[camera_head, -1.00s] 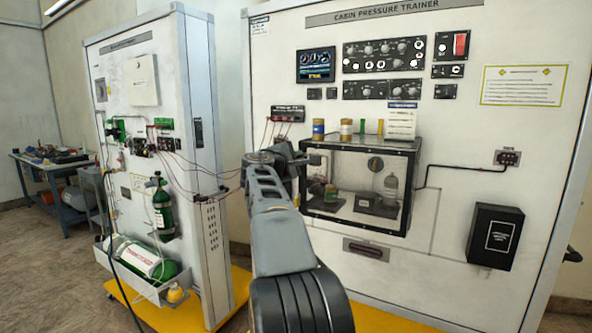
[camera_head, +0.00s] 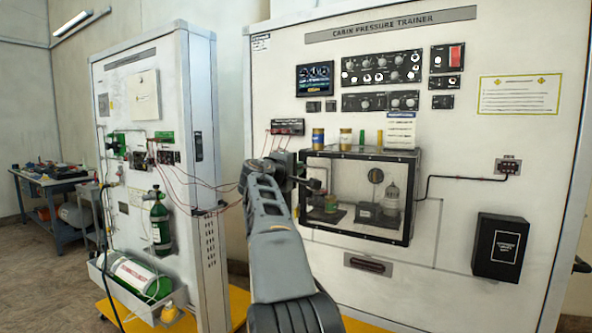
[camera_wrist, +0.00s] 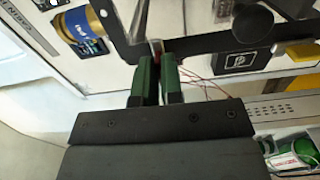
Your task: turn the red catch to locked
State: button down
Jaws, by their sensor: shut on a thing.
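The red catch (camera_wrist: 156,46) shows only as a thin red sliver between the green fingers in the wrist view. My gripper (camera_wrist: 158,62) is shut on it, and the fingers hide most of it. In the head view my gripper (camera_head: 318,184) is at the left front edge of the clear chamber (camera_head: 411,200), and the catch cannot be made out there. The catch's exact angle and any locked mark cannot be read. A dark bar of the chamber frame crosses just beyond the fingertips in the wrist view.
Red wires hang from a small panel (camera_head: 287,127) left of the chamber. A second trainer panel (camera_head: 200,80) with green cylinders stands at left. A black box (camera_head: 500,247) is at right.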

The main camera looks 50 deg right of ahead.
jog(key=c, duration=1.3)
grip_release()
jog(key=shift+o, duration=0.2)
jog(key=b+v, duration=0.2)
jog(key=v, duration=1.1)
jog(key=shift+a+b, duration=0.35)
jog(key=shift+a, duration=0.05)
